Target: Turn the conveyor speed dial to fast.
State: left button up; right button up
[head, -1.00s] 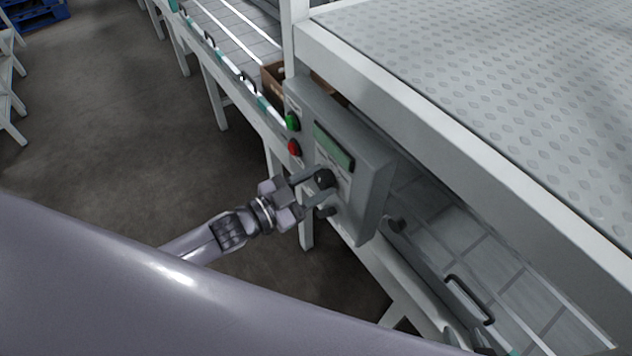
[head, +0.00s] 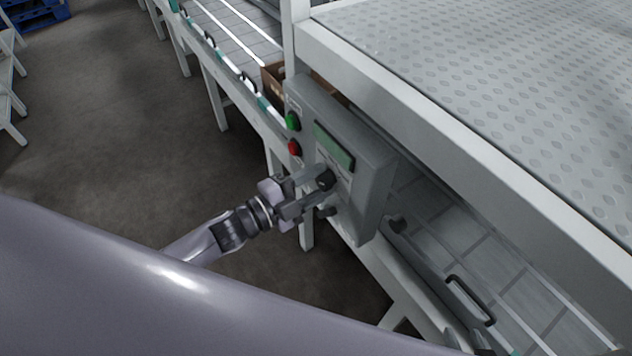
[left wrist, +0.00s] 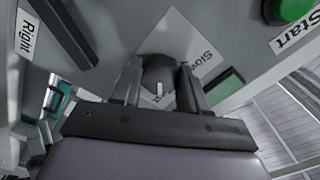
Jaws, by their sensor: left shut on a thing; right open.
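The speed dial (head: 326,180) is a dark knob on the grey control box (head: 372,208), below its green display. My left gripper (head: 316,184) is shut on the dial, a finger on either side. In the left wrist view the dial (left wrist: 158,72) sits between the fingers, with a short white mark on it. A white label reading "Slow" (left wrist: 207,57) lies to the right of the dial. The rest of the dial's scale is hidden, so the setting is unclear. My right gripper is not in view.
A green button (head: 292,121) and a red button (head: 295,147) are on the box above and left of the dial. In the left wrist view, a dark handle (left wrist: 65,28) stands near a "Right" label (left wrist: 25,35). Conveyor belts (head: 235,30) run behind the box.

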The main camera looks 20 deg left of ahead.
dwell(0.5)
pick_arm(q)
jog(key=o, duration=1.1)
jog(key=shift+c, duration=0.2)
jog(key=v, duration=0.7)
jog(key=shift+s, duration=0.1)
